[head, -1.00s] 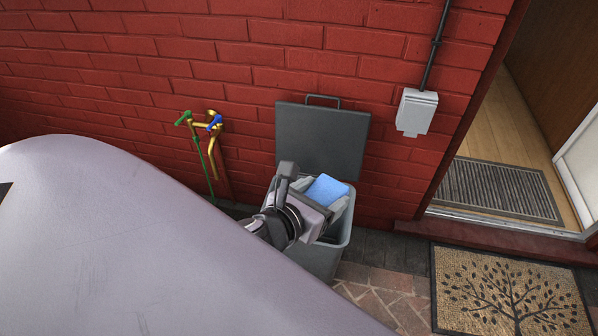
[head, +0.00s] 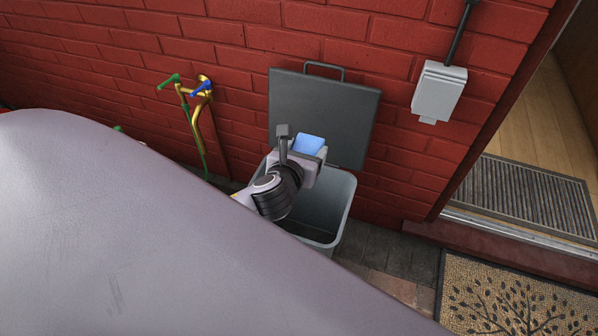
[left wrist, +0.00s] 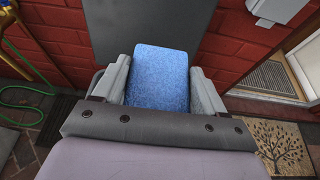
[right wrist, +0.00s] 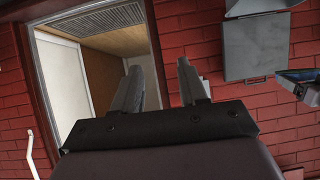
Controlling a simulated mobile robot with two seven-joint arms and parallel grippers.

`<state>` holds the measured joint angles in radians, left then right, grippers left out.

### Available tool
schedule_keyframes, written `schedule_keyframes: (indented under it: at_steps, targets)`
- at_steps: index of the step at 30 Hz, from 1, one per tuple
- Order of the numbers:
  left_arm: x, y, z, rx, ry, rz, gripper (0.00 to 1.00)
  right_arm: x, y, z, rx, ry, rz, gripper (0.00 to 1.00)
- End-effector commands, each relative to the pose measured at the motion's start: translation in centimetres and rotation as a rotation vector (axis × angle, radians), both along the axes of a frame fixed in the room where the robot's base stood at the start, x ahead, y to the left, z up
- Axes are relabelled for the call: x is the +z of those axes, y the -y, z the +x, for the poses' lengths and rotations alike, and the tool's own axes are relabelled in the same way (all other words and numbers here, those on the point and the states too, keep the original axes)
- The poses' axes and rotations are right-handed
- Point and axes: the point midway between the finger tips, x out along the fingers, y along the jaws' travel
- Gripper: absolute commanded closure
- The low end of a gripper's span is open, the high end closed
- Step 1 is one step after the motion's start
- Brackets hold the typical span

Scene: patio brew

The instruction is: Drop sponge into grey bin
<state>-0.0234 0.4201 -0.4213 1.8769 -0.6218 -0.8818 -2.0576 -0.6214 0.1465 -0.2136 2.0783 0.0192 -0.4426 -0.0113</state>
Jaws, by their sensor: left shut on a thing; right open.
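A blue sponge (head: 309,145) is held in my left gripper (head: 304,154), over the back part of the open grey bin (head: 341,208). In the left wrist view the sponge (left wrist: 160,76) sits between the two fingers of the left gripper (left wrist: 163,84). The bin's dark lid (head: 321,117) stands raised against the wall. The bin's inside is partly visible and its left part is hidden by my arm. My right gripper (right wrist: 160,85) is open and empty in the right wrist view, and it is out of the head view.
A brass tap (head: 203,90) with green and blue handles is on the red brick wall left of the bin. A grey wall box (head: 439,90) hangs to the right. A doorway mat (head: 530,200) and a tree-pattern doormat (head: 515,300) lie at right.

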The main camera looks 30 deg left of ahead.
Motion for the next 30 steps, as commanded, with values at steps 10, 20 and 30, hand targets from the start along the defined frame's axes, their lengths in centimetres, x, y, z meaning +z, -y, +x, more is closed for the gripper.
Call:
schedule_keyframes:
  at_steps: [10,20,30]
  targets:
    - [-13.1,-4.3,4.7,0.167,-0.002,-0.011,0.56,-5.9,-2.0,1.0,0.042,0.047,0.024,0.57]
    - [-19.6,-6.3,6.9,0.255,-0.014,-0.028,0.56,-7.8,-3.1,1.3,0.069,0.075,0.04,0.57]
    - [-21.8,-6.5,7.1,0.264,-0.016,-0.03,0.56,-8.6,-4.3,1.8,0.081,0.08,0.112,0.57]
